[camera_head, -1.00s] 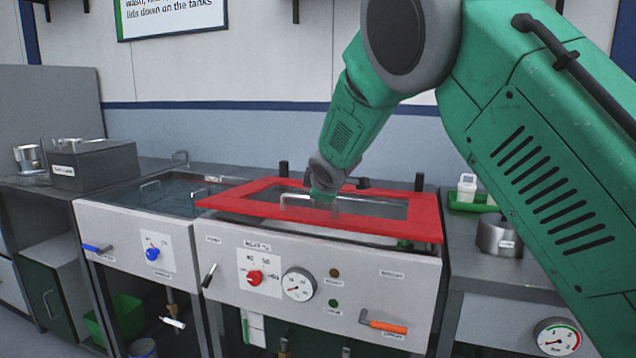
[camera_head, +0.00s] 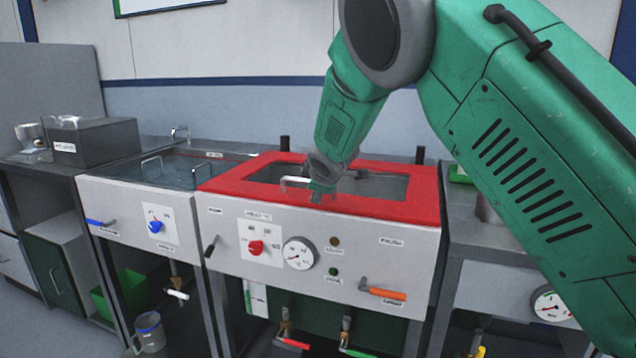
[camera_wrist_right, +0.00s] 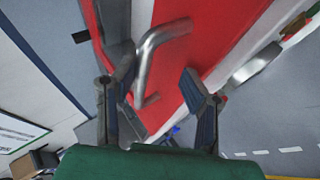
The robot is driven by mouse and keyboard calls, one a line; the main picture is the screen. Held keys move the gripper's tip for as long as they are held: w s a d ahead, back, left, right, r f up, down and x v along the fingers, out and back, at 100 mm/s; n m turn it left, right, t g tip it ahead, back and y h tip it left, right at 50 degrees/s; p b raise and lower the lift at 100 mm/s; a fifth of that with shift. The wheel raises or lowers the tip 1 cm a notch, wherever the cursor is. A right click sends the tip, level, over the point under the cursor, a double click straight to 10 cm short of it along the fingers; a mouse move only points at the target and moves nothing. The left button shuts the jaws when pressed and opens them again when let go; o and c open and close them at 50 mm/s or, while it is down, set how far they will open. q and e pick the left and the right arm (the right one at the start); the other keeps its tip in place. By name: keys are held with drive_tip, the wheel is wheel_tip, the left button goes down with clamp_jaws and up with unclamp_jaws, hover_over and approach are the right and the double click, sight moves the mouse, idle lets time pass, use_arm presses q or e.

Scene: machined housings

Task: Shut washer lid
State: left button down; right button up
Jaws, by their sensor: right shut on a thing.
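The washer lid (camera_head: 425,195) is a red frame with a clear window. In the head view it lies flat over the top of the washer tank (camera_head: 375,265), with no clear gap along its front edge. A bent metal handle (camera_head: 294,181) stands on the lid and also shows in the right wrist view (camera_wrist_right: 152,50). My right gripper (camera_head: 322,190) is low over the lid at this handle. The fingertip contact is partly hidden in the head view. My left gripper is not in view.
An open water-filled tank (camera_head: 165,172) adjoins the washer on the left, with a dark box (camera_head: 95,140) beyond it. The front panel carries a red knob (camera_head: 256,247), a gauge (camera_head: 299,253) and an orange-handled lever (camera_head: 385,293). My right arm hides much of the right-hand counter.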

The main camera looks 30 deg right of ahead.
drive_tip(key=shift+d+f, duration=0.15)
drive_tip(key=shift+f, duration=0.25)
drive_tip(key=shift+s+r, duration=0.35)
drive_tip(key=shift+r, duration=0.05)
drive_tip(key=v, duration=1.1)
drive_tip(key=shift+w, duration=0.15)
drive_tip(key=shift+a, duration=0.2)
